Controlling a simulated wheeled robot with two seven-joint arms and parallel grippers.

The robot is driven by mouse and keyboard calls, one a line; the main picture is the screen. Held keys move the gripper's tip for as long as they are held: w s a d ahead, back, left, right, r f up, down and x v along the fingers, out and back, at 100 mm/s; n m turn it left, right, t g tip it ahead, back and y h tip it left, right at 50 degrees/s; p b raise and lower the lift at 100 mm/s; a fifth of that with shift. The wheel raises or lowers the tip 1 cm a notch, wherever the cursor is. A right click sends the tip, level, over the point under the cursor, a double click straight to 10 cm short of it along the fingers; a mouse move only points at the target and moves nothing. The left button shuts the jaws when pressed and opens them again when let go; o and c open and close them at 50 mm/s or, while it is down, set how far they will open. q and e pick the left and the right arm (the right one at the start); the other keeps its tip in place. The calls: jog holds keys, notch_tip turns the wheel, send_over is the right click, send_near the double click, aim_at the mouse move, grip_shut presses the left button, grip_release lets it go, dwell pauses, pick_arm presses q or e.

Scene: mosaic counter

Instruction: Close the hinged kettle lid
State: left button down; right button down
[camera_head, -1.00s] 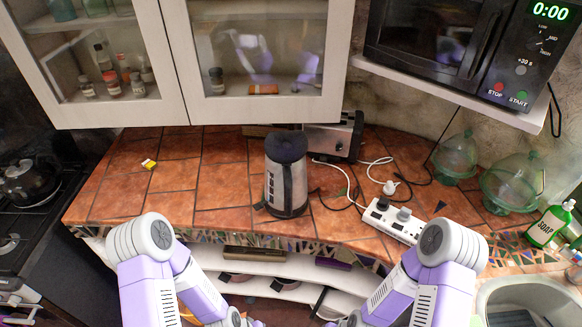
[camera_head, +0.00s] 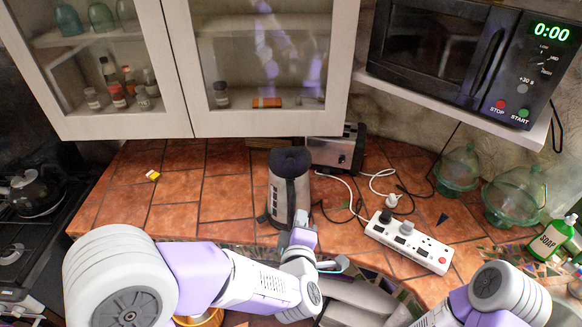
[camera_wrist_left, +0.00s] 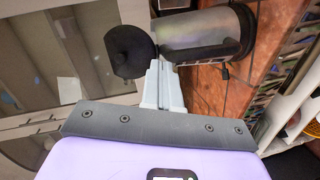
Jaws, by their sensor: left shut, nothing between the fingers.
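The kettle (camera_head: 279,198) has a steel body and dark trim and stands upright on the tiled counter. Its black lid (camera_head: 289,160) is at the top. In the left wrist view, the lid (camera_wrist_left: 129,50) shows as a dark disc standing raised off the end of the kettle body (camera_wrist_left: 205,32), so it looks open. My left gripper (camera_head: 301,220) is shut and empty, close in front of the kettle on its near right side. In the left wrist view, its closed fingertips (camera_wrist_left: 161,66) point between lid and body; contact cannot be told. My right gripper is out of view.
A toaster (camera_head: 333,152) stands behind the kettle. A white power strip (camera_head: 407,241) with cables lies to the right. Glass jars (camera_head: 515,194) and a soap bottle (camera_head: 552,237) stand farther right. Cabinets (camera_head: 262,125) and a microwave (camera_head: 440,62) overhang. The counter's left side is mostly clear.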

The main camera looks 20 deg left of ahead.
pick_arm(q)
notch_tip(320, 180, up, 6)
jog(key=s+a+n+y, duration=0.1)
jog(key=s+n+y, duration=0.1)
jog(key=s+n, duration=0.15)
jog(key=p, duration=0.6)
send_near(290, 163)
jog(key=shift+n+t, duration=0.35)
jog(key=shift+t, duration=0.05)
jog(key=x, duration=0.6)
jog(key=shift+w+a+f, duration=0.2)
jog(key=shift+w+f, duration=0.15)
jog(key=shift+f, duration=0.1)
jog(key=shift+r, duration=0.1)
